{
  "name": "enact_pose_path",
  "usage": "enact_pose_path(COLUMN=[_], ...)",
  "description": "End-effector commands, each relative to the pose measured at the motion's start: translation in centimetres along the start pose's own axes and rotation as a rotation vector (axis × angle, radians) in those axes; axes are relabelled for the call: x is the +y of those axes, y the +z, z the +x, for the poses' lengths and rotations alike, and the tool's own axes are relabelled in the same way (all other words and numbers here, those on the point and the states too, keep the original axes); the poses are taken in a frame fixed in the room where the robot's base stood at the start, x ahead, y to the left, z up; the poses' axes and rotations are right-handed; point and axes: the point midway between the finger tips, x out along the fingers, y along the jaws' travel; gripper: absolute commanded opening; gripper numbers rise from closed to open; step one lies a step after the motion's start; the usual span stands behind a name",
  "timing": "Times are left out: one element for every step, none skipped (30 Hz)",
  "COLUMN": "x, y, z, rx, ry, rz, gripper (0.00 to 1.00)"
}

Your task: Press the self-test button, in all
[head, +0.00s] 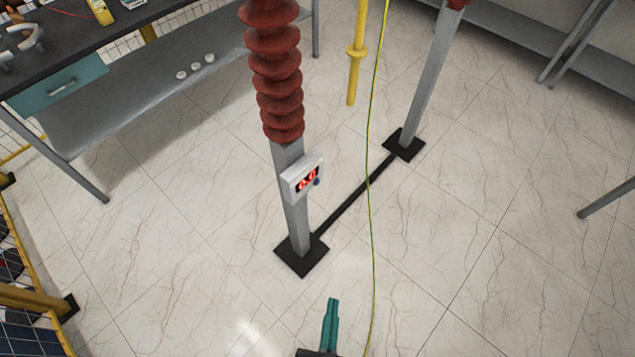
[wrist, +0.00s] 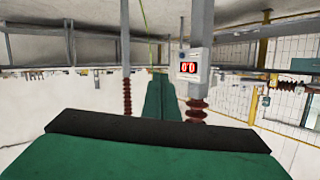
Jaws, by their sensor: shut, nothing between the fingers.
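A white meter box (head: 302,178) with a red lit display is fixed to the grey post (head: 297,220) under the brown-red ribbed insulator (head: 275,75). A small dark blue button (head: 317,181) sits at the box's lower right in the head view. The wrist view is upside down; there the box (wrist: 192,68) is right of my fingertips, with the button (wrist: 181,55) at its upper left. My gripper (head: 333,302), with green fingers, is shut and empty. It is in front of the post's foot and apart from the box. The fingers (wrist: 158,74) also show in the wrist view.
A thin green-yellow cable (head: 369,220) hangs right of the post. A yellow rod (head: 355,60) is behind it. A second post (head: 425,85) stands further back, joined by a dark floor bar (head: 350,205). A workbench (head: 60,90) is at left. The floor around my gripper is clear.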

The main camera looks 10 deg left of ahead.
Motion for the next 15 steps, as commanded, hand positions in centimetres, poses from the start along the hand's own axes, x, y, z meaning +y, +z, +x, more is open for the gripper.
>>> enact_pose_path(x=[0.5, 0.7, 1.1, 1.2, 1.4, 1.7, 1.9, 2.0, 2.1, 2.2, 2.2, 2.3, 2.4, 2.4, 2.4], y=[0.6, 1.0, 1.6, 1.9, 2.3, 2.7, 2.9, 3.1, 3.3, 3.4, 3.5, 3.5, 3.4, 3.3, 3.1], z=[1.9, 2.9, 4.3, 5.3, 6.4, 7.8, 8.9, 10.0, 11.4, 12.6, 13.7, 15.2, 16.4, 17.5, 19.0], rx=[0.001, -0.002, -0.007, -0.012, -0.016, -0.021, -0.025, -0.029, -0.033, -0.037, -0.040, -0.044, -0.047, -0.050, -0.054], ry=[0.007, 0.010, 0.013, 0.013, 0.014, 0.014, 0.012, 0.010, 0.006, 0.001, -0.004, -0.012, -0.018, -0.026, -0.038], rz=[0.043, 0.073, 0.115, 0.144, 0.174, 0.214, 0.244, 0.274, 0.315, 0.346, 0.376, 0.416, 0.446, 0.476, 0.516], gripper=[0.00, 0.00, 0.00, 0.00, 0.00, 0.00, 0.00, 0.00, 0.00, 0.00, 0.00, 0.00, 0.00, 0.00, 0.00])
